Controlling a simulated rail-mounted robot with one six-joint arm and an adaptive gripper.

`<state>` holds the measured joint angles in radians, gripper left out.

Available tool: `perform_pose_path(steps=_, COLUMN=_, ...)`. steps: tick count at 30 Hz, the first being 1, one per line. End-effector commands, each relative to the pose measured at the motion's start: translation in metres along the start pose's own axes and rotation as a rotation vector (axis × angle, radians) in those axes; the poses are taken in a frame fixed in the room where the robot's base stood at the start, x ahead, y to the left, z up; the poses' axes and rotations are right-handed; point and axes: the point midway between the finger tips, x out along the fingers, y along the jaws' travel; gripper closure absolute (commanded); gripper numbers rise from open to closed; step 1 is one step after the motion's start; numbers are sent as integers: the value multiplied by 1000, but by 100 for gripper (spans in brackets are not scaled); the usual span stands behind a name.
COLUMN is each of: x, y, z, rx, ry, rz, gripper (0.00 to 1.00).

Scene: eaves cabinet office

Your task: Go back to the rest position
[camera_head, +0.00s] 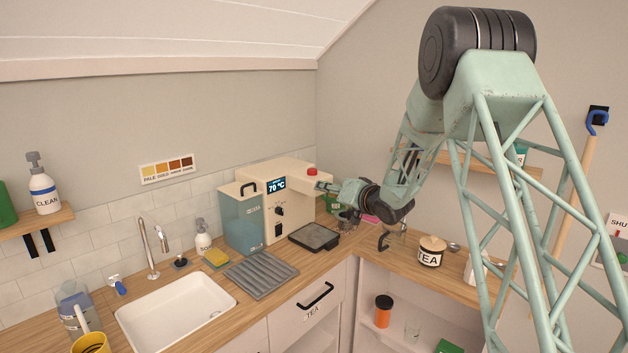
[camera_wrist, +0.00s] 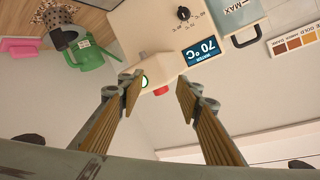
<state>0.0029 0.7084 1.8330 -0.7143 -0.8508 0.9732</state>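My gripper (camera_head: 328,187) is at the end of my green arm, beside the right side of the cream tea machine (camera_head: 290,190). In the wrist view my gripper (camera_wrist: 158,95) has its two fingers spread apart with nothing held between them. The machine (camera_wrist: 150,35) shows there upside down, with its red button (camera_wrist: 160,91) and a lit green spot in the gap between the fingers. The button (camera_head: 312,171) also shows on top of the machine. Whether a fingertip touches the machine cannot be told.
A blue-grey tank (camera_head: 243,220) stands left of the machine, and a black drip tray (camera_head: 314,237) lies in front. A green watering can (camera_wrist: 90,55) is close by. A TEA jar (camera_head: 431,252) stands on the right counter. A wall shelf (camera_head: 455,161) is behind my arm.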

Motion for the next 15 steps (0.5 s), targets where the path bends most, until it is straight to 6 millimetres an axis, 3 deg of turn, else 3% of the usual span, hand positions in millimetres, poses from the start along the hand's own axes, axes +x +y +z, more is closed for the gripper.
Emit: perform_pose_path(steps=15, x=-78, y=-9, z=-53, rx=-95, ry=-19, rz=192, gripper=68)
